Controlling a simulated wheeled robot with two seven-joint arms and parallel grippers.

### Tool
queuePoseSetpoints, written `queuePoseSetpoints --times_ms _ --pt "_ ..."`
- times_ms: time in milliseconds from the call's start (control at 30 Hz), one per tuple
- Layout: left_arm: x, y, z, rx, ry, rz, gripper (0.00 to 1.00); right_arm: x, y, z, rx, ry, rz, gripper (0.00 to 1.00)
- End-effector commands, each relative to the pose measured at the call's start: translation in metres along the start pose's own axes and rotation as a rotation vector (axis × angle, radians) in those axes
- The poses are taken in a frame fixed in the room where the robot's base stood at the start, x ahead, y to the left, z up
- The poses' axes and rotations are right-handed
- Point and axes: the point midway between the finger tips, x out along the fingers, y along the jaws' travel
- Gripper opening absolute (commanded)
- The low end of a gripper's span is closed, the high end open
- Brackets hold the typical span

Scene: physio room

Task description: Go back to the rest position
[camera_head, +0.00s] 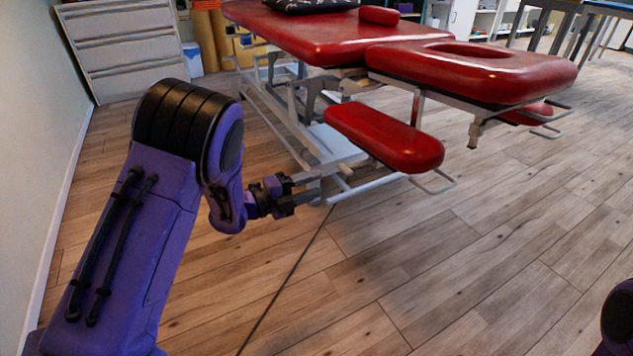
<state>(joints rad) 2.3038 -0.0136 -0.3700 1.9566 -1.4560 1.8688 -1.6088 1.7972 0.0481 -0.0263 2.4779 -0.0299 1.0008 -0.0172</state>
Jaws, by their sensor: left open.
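My left arm, purple and black, comes in from the left and bends at its elbow. Its gripper (306,188) points right, with its two fingers apart and nothing seen between them. In the picture it overlaps the lower metal frame of the red treatment table; I cannot tell whether it touches it. Only a small purple part of my right arm shows at the lower right edge. My right gripper is out of view.
The red padded treatment table (320,38) stands ahead, with a lower red armrest (385,137) sticking out towards me. A grey drawer cabinet (128,50) stands at the back left by the wall. The wooden floor (480,270) in front and to the right is clear.

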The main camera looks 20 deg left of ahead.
Motion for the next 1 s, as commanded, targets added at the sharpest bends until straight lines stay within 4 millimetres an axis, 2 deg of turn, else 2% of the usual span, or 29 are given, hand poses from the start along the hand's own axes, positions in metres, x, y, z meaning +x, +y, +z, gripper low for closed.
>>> queuePoseSetpoints --times_ms 300,367,467,500,567,600,700,800,1000 --pt "0.000 0.005 0.000 -0.025 -0.011 0.007 0.43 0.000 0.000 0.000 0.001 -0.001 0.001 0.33" --pt "-0.004 0.022 -0.001 -0.117 -0.058 0.027 0.43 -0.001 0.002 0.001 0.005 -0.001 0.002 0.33" --pt "-0.023 0.082 -0.005 -0.443 -0.243 0.088 0.43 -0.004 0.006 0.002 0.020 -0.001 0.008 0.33" --pt "-0.037 0.112 -0.010 -0.609 -0.350 0.116 0.43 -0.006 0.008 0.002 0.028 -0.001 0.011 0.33" --pt "-0.065 0.159 -0.023 -0.862 -0.528 0.153 0.43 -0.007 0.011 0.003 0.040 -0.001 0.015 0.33" --pt "-0.085 0.187 -0.034 -1.015 -0.650 0.169 0.43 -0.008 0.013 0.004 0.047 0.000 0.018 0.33" --pt "-0.138 0.240 -0.065 -1.319 -0.942 0.182 0.43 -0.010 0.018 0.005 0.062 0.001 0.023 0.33" --pt "-0.182 0.271 -0.096 -1.517 -1.182 0.166 0.43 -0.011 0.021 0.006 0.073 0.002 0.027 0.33" --pt "-0.256 0.306 -0.140 -1.712 -1.561 0.100 0.43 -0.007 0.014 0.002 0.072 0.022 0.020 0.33"
